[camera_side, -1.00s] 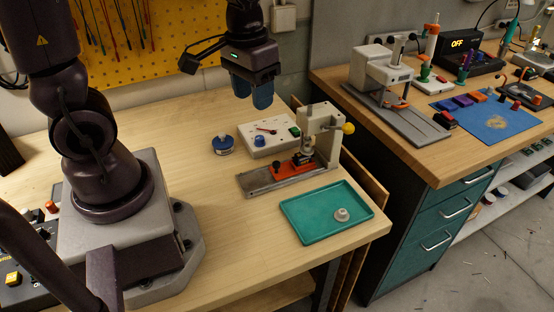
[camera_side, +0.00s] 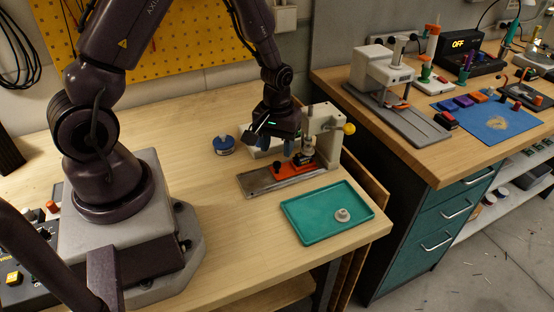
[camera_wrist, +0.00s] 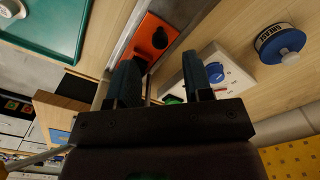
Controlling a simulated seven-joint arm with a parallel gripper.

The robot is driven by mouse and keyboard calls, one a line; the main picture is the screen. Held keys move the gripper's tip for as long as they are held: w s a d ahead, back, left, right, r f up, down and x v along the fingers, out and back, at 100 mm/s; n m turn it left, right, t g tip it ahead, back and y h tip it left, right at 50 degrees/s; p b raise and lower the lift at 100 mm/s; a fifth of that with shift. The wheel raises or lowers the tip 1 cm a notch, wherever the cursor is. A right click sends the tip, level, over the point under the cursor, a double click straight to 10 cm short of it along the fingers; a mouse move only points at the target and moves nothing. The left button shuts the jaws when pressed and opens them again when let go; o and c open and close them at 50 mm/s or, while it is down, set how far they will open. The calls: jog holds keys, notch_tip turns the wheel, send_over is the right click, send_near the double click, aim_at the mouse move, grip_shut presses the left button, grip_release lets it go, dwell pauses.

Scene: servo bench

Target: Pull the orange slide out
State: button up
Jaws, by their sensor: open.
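The orange slide (camera_side: 283,170) lies in a grey metal rail (camera_side: 262,183) under the press-like fixture (camera_side: 326,128) in the side view. In the wrist view the orange slide (camera_wrist: 142,32) shows at the top with a black knob (camera_wrist: 160,38) on it. My gripper (camera_side: 277,148) is just above and behind the slide in the side view. In the wrist view my gripper (camera_wrist: 162,72) has its two dark blue fingers spread, with nothing held between them. The slide's far end is partly hidden by the fixture and my gripper.
A teal tray (camera_side: 297,224) with a small grey round part (camera_side: 342,215) stands in front of the fixture. A blue-topped round tin (camera_side: 223,146) sits to the left. A white control box (camera_wrist: 207,66) with a blue dial is close beside my fingers.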

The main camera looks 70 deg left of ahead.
aim_at(277, 162)
notch_tip(277, 162, down, 5)
jog(key=shift+r, duration=0.1)
dwell(0.3)
